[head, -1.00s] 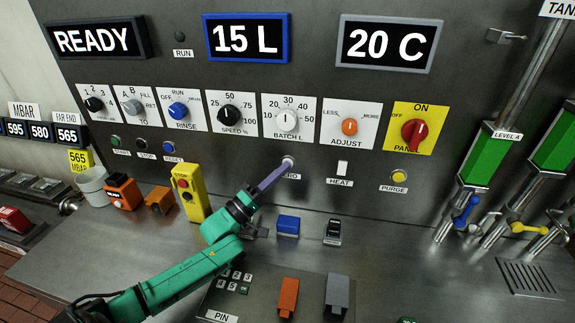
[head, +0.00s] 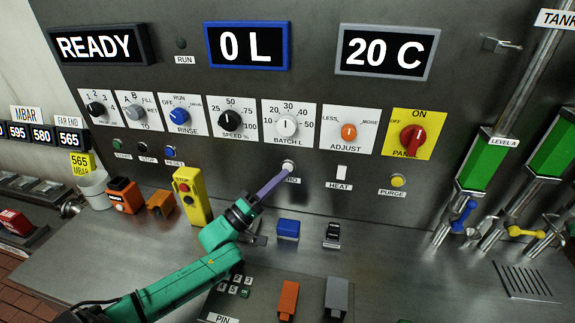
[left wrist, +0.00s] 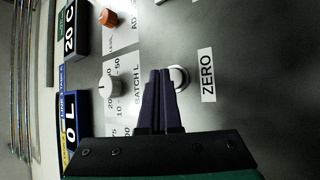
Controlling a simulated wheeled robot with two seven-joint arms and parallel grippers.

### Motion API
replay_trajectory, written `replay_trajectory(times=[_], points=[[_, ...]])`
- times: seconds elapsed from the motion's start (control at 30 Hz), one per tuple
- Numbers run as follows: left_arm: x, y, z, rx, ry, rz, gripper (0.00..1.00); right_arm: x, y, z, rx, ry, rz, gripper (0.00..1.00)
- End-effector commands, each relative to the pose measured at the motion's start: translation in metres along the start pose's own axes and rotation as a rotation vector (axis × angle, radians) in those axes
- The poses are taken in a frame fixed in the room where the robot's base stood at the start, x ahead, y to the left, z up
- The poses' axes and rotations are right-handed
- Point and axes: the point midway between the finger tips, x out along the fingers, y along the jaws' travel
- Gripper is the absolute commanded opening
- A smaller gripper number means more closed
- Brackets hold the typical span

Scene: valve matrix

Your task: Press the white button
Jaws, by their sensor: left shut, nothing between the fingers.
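The white button (head: 288,167) is on the grey panel below the BATCH L dial, above a label that reads ZERO in the left wrist view. It also shows in the left wrist view (left wrist: 181,77), partly hidden behind the fingers. My left gripper (head: 283,174) is shut and empty, its purple fingertips just in front of the button. I cannot tell whether the tips touch it. The fingers (left wrist: 160,75) are together in the left wrist view. The blue-framed display (head: 247,46) reads 0 L. My right gripper is not in view.
The BATCH L dial (head: 287,126) is above the button. A yellow box with a red button (head: 188,196) stands left of my arm. A blue block (head: 288,228) lies below.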

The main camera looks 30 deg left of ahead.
Motion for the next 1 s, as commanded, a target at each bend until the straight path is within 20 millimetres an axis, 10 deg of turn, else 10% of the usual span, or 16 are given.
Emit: replay_trajectory(times=[1.0], points=[[-0.035, 0.025, 0.026, 0.001, 0.000, 0.001, 0.00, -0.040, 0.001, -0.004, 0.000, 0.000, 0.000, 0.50]])
